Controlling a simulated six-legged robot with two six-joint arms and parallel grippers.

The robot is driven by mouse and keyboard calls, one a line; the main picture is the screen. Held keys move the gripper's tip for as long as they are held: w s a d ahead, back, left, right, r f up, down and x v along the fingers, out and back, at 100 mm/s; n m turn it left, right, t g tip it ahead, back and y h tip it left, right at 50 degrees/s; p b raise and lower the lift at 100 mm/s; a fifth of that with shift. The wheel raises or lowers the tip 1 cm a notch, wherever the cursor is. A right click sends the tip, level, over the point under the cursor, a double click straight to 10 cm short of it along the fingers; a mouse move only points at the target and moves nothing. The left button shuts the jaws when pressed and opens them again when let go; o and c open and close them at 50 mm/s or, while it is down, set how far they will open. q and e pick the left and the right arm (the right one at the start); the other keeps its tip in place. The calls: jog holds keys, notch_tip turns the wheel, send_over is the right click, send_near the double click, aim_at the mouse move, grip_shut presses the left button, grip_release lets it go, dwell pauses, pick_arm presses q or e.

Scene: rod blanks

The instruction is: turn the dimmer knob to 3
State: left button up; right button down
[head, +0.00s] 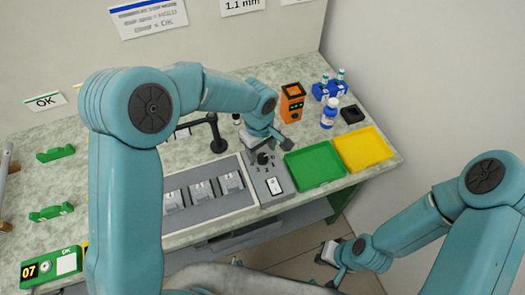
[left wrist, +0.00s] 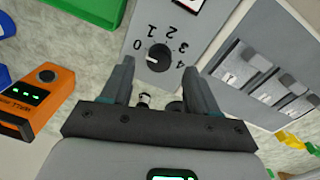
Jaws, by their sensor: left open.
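The black dimmer knob (left wrist: 158,57) sits on a grey panel (left wrist: 134,36) with the numbers 0 to 4 around it. Its short white mark is on the left side of the knob, nearest the 0. In the head view the knob (head: 262,158) is small beside my gripper. My left gripper (head: 271,143) is open above the panel. In the left wrist view its two fingertips (left wrist: 158,69) stand on either side of the knob, apart from it; the height gap is hard to judge. My right gripper (head: 329,253) hangs low, off the bench; its jaws are unclear.
A green tray (head: 314,166) and a yellow tray (head: 362,149) lie right of the panel. An orange device (head: 292,103) and a blue-labelled bottle (head: 329,116) stand behind. A grey fixture (head: 212,213) with metal blocks is to the left. A black stand (head: 217,135) is close to my left arm.

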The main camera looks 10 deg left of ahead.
aim_at(262, 157)
pick_arm(q)
notch_tip(262, 157, down, 2)
jog(key=shift+f, duration=0.15)
jog(key=shift+w+f, duration=0.15)
jog(key=shift+f, duration=0.35)
jog(key=shift+r, duration=0.1)
jog(key=shift+c, duration=0.9)
jog(key=c, duration=0.9)
jog(key=shift+o, duration=0.2)
